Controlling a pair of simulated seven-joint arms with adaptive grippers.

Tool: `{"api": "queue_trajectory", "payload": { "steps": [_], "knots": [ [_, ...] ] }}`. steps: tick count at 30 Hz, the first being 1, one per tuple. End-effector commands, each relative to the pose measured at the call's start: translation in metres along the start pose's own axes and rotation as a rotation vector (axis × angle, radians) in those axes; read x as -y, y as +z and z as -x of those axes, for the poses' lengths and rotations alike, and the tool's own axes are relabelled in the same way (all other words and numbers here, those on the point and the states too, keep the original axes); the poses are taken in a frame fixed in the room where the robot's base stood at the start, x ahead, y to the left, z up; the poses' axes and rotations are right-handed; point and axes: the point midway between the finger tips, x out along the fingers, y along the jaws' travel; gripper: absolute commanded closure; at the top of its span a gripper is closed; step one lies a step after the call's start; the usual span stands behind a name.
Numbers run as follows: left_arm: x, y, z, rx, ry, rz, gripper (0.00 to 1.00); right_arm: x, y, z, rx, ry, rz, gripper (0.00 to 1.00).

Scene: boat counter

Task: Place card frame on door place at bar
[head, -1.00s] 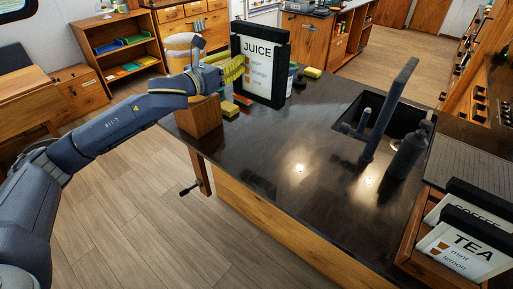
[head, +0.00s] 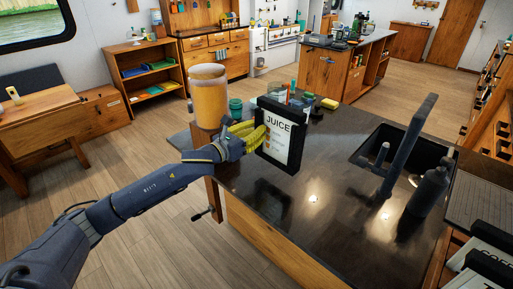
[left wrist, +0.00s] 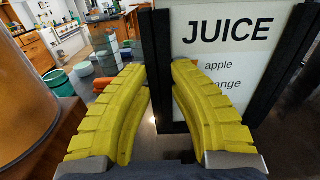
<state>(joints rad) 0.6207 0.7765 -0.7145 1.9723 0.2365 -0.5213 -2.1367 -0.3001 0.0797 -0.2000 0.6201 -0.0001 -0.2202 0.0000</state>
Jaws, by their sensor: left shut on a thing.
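The card frame (head: 280,138) is a black-edged upright sign reading JUICE, at the far left part of the dark bar counter (head: 345,210). My left gripper (head: 244,138) has yellow ribbed fingers and is shut on the frame's left edge. In the left wrist view, the fingers (left wrist: 158,95) close on either side of the frame's black upright (left wrist: 157,60), and the JUICE card (left wrist: 225,55) faces me. The frame stands upright; I cannot tell whether its base touches the counter. The door place is not identifiable. My right gripper is not seen.
A large amber jar (head: 209,98) stands left of the frame. Small cups and a yellow sponge (head: 330,103) lie behind it. A sink (head: 385,150) with a tall dark faucet (head: 410,145) and a bottle (head: 430,190) are at right. COFFEE (head: 500,245) and TEA frames sit lower right.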

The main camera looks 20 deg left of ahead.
Motion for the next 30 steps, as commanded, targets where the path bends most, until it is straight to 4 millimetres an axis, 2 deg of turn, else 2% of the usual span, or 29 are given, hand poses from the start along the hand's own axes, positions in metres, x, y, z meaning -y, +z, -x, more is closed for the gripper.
{"api": "queue_trajectory", "payload": {
  "steps": [6,16,24,30],
  "knots": [
    [0.000,-0.021,0.000,0.005,-0.001,0.003,1.00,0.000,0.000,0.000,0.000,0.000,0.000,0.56],
    [0.000,-0.032,0.000,0.006,-0.001,0.001,1.00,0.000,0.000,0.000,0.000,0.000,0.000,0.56],
    [0.000,-0.059,0.000,0.004,-0.001,0.004,1.00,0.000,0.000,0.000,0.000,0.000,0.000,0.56],
    [-0.001,-0.066,0.000,0.007,-0.001,0.001,1.00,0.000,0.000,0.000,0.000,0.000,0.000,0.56]
  ]
}}
